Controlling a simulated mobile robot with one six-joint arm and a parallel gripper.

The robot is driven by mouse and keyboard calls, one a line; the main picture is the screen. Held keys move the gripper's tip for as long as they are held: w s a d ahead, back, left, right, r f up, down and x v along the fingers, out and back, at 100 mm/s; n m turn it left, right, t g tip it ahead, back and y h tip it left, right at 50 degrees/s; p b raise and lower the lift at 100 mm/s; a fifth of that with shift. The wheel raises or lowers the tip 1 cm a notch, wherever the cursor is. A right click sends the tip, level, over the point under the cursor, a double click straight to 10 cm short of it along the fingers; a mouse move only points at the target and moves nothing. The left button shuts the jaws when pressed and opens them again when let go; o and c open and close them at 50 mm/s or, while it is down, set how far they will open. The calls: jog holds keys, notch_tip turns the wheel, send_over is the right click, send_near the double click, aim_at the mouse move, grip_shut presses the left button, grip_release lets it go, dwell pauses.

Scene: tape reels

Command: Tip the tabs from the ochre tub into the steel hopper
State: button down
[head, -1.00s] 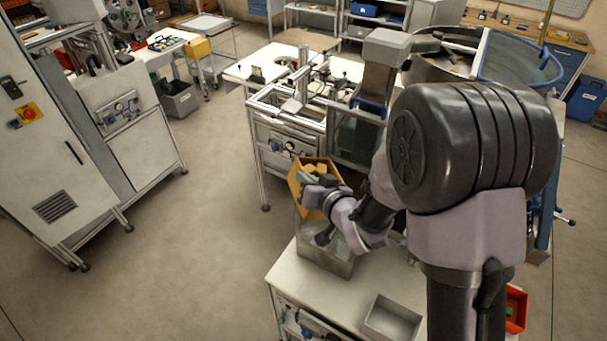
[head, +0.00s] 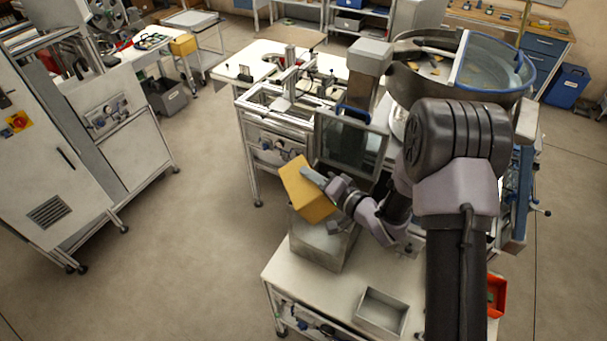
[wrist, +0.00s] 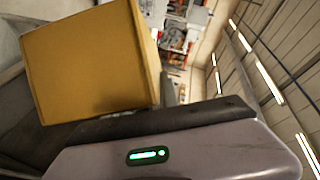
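The ochre tub (head: 307,192) is tipped steeply over the open-topped steel hopper (head: 318,250) on the white bench. Its outer faces show in the head view and its inside is turned out of sight. My gripper (head: 318,179) is shut on the tub's upper right side. In the wrist view the tub (wrist: 88,62) fills the upper left, close above my gripper's body; the fingertips are hidden there. No tabs can be made out in the tub or the hopper now.
A shallow steel tray (head: 381,313) and a red bin (head: 497,296) stand on the bench. Behind the hopper is a machine with a glazed panel (head: 350,143); a large feeder bowl (head: 410,85) stands at the right. Open floor lies left.

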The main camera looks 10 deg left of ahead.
jog(key=shift+w+d+f+m+t+y+b, duration=0.2)
jog(key=shift+w+d+m+y+b, duration=0.25)
jog(key=shift+d+m+b, duration=0.6)
jog(key=shift+w+d+f+m+t+y+b, duration=0.15)
jog(key=shift+w+d+m+y+b, duration=0.35)
jog(key=shift+b, duration=0.85)
jog(key=shift+w+d+m+t+y+b, duration=0.2)
jog(key=shift+w+d+m+b, duration=0.15)
jog(key=shift+d+m+b, duration=0.4)
jog(key=shift+w+d+m+t+y+b, duration=0.15)
jog(key=shift+w+d+m+b, duration=0.25)
jog(key=shift+d+m+b, duration=0.4)
jog(key=shift+w+d+m+t+y+b, duration=0.2)
jog(key=shift+w+d+m+b, duration=0.2)
jog(key=shift+m+b, duration=0.4)
jog(key=shift+r, duration=0.15)
notch_tip(320, 180, up, 5)
jog(key=n+h+b, duration=0.1)
jog(key=n+h, duration=0.1)
jog(key=n, duration=0.3)
jog(key=n+h+b, duration=0.1)
jog(key=n+h, duration=0.2)
jog(key=n, duration=0.3)
jog(key=n+h+b, duration=0.1)
jog(key=n+h, duration=0.2)
jog(key=n, duration=0.2)
jog(key=shift+s+a+r+n+b, duration=0.1)
jog(key=shift+s+n+b, duration=0.05)
jog(key=shift+n+b, duration=0.25)
